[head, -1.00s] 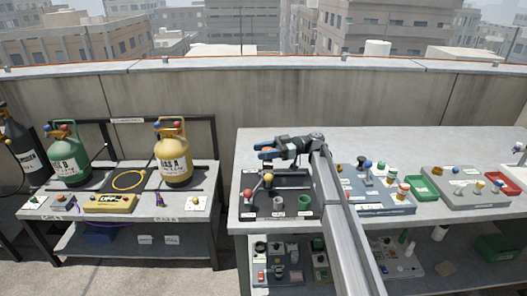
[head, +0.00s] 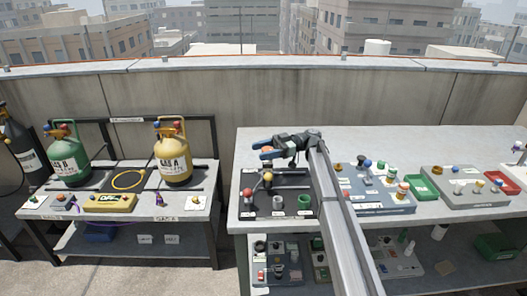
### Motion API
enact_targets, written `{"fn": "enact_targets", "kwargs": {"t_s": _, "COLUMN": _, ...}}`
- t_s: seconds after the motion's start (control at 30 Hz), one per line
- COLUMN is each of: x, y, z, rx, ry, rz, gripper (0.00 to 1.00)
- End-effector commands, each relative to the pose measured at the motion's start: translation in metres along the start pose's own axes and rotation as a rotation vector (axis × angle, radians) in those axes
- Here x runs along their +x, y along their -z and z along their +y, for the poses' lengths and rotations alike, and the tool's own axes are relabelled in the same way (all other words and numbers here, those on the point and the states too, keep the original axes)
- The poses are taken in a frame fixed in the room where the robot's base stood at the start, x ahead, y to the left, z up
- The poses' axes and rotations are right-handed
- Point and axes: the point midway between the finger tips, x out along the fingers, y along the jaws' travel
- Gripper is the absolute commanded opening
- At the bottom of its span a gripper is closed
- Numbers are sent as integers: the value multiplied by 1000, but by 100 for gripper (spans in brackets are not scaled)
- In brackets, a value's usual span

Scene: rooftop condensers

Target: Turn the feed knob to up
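My gripper (head: 266,149) hangs over the back of a dark panel (head: 288,181) on the right bench, its blue fingers pointing left. A small orange patch shows between the fingers; I cannot tell what it is or whether they grip it. On that panel are a red ball knob (head: 247,192), a yellow ball knob (head: 267,177), a grey cup-like part (head: 278,203) and a green one (head: 304,202). Its labels are too small to read, so I cannot tell which control is the feed knob. My arm hides the panel's right side.
Right of my arm, a grey-blue panel (head: 375,201) carries several coloured knobs. Further right are a green tray (head: 421,188) and another grey panel (head: 462,198). A separate left bench (head: 190,206) holds green (head: 66,165) and yellow (head: 174,160) gas cylinders. The right bench's back is clear.

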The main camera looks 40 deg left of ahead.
Motion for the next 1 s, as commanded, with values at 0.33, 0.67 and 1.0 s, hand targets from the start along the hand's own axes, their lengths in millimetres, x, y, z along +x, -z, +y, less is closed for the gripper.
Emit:
{"fn": "enact_targets", "kwargs": {"t_s": 0.33, "x": 0, "y": 3, "z": 0, "rx": -1, "ry": -1, "rz": 0, "gripper": 69}}
{"fn": "enact_targets", "kwargs": {"t_s": 0.67, "x": 0, "y": 50, "z": 0, "rx": -3, "ry": 0, "rz": -1, "gripper": 69}}
{"fn": "enact_targets", "kwargs": {"t_s": 1.0, "x": 0, "y": 93, "z": 0, "rx": -1, "ry": 0, "rz": 0, "gripper": 69}}
